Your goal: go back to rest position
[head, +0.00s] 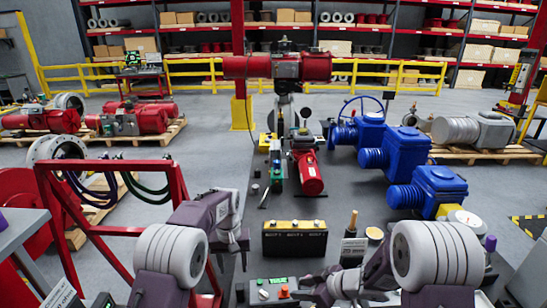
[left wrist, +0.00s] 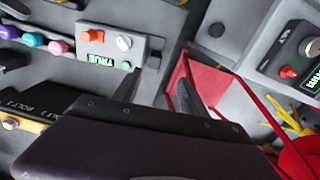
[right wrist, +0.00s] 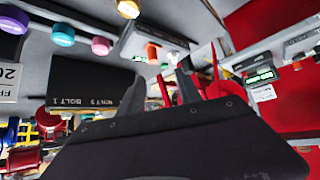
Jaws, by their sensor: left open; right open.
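My left gripper (head: 236,243) is over the near left part of the dark table, left of the black bolt box, with its fingers apart and nothing between them. In the left wrist view its two dark fingers (left wrist: 157,95) are spread. My right gripper (head: 318,287) is low over the table's near edge, beside a small control box (head: 272,291) with a green display. Its fingers (right wrist: 176,88) are apart and empty in the right wrist view. A red valve actuator (head: 305,68) stands at the far end of the table.
A black bolt box (head: 295,240) sits on the table in front of my grippers. Blue actuators (head: 410,150) stand on the right, and a red actuator (head: 309,172) lies mid-table. A red frame with hoses (head: 103,165) stands close on the left. Floor shows beyond.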

